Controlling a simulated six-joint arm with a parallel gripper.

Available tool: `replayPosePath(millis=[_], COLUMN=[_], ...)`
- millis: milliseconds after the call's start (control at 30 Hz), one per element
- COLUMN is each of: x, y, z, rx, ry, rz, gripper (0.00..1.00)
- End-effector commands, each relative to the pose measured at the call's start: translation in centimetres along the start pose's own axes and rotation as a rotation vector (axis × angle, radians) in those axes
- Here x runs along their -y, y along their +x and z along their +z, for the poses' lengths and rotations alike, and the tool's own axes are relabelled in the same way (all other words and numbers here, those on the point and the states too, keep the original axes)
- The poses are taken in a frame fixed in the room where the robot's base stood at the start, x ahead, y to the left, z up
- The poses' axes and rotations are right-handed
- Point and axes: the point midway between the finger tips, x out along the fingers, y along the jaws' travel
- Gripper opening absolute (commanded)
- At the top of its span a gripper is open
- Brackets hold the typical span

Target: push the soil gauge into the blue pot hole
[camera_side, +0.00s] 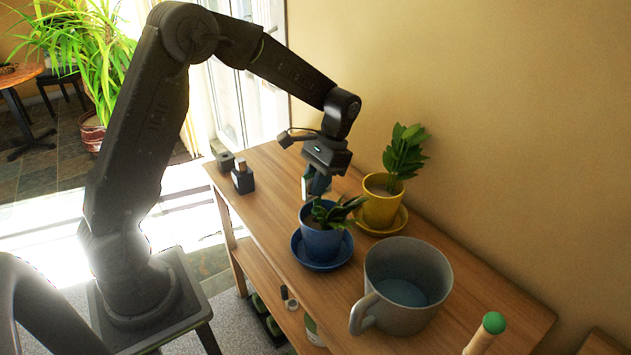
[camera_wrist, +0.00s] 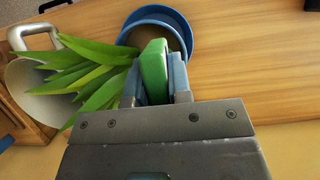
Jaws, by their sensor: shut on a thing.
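My gripper (camera_wrist: 155,85) is shut on the soil gauge (camera_wrist: 154,70), whose green head shows between the fingers in the wrist view. The gauge's lower part is hidden. The blue pot (camera_side: 321,243) holds a leafy green plant and stands on a blue saucer (camera_side: 331,264) on the bench. In the side view my gripper (camera_side: 317,184) is just above and behind the pot. In the wrist view the blue pot (camera_wrist: 179,37) shows beyond the fingertips, with brown soil inside and leaves to the left. I cannot make out the hole.
A yellow pot (camera_side: 381,208) with a plant stands right of and behind the blue pot. A large grey mug-shaped vessel (camera_side: 432,262) is at front right, near a green-topped wooden handle (camera_side: 494,322). Small dark containers (camera_side: 243,180) sit at the bench's left end.

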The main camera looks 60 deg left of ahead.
Motion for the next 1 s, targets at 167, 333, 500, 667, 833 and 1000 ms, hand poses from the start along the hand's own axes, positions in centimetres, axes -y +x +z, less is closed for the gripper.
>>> replayPosePath(millis=[167, 333, 500, 667, 833, 1000], x=[0.0, 0.0, 0.0, 0.0, 0.0, 0.0], y=[0.1, 0.5, 0.9, 1.1, 1.1, 1.1], z=[-0.1, -0.2, -0.4, -0.5, -0.5, -0.5], rx=[0.000, 0.001, 0.000, 0.000, 0.000, 0.000], ry=[0.000, 0.000, 0.000, 0.000, 0.000, 0.000], rz=[0.000, 0.000, 0.000, 0.000, 0.000, 0.000], gripper=[0.00, 0.00, 0.00, 0.00, 0.00, 0.00])
